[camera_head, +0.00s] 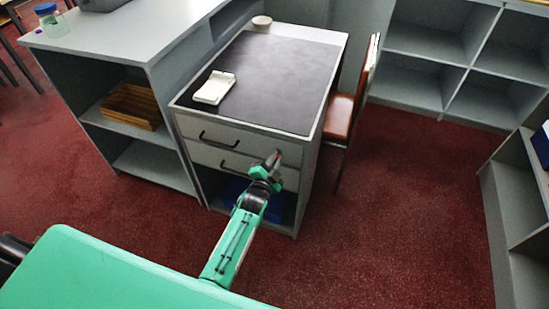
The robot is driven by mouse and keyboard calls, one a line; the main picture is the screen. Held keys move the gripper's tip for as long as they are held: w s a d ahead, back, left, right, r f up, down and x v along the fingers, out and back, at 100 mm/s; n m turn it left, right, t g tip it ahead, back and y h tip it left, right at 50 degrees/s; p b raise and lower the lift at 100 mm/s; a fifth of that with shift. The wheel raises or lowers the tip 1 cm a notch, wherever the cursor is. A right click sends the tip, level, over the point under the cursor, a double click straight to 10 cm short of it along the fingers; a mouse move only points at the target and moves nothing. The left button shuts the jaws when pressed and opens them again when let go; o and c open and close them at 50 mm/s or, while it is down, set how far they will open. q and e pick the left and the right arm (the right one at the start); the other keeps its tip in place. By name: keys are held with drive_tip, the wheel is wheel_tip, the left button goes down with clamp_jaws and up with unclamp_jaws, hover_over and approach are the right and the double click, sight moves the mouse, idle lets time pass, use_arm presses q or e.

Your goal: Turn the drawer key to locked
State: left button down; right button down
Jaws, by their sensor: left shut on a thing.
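The grey drawer unit (222,137) stands under the dark-topped counter, with two drawers and black bar handles (219,141). My left gripper (274,162) is at the right part of the drawer fronts, shut on the drawer key. The key is mostly hidden by the jaws, and only a small reddish bit shows at their tip. I cannot tell which way the key is turned. Both drawers look closed. My right gripper is not in view.
A brown chair (342,112) stands close on the right. A shelf unit with a wooden tray (134,105) is on the left. Red carpet is clear at right.

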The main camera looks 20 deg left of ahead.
use_arm(q)
drive_tip(key=shift+n+p, duration=0.8)
drive_tip(key=shift+n, duration=4.2)
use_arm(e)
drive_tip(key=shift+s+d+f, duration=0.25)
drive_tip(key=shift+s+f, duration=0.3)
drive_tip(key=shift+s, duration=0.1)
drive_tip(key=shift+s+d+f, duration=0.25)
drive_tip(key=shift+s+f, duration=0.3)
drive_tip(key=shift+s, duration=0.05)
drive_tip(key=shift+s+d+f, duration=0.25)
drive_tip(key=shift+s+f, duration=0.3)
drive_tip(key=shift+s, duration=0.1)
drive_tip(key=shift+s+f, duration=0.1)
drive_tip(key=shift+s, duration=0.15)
use_arm(q)
drive_tip(key=c, duration=1.5)
unclamp_jaws()
drive_tip(key=shift+c, duration=0.2)
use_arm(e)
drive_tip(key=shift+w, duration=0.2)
use_arm(q)
drive_tip(key=shift+s, duration=0.1)
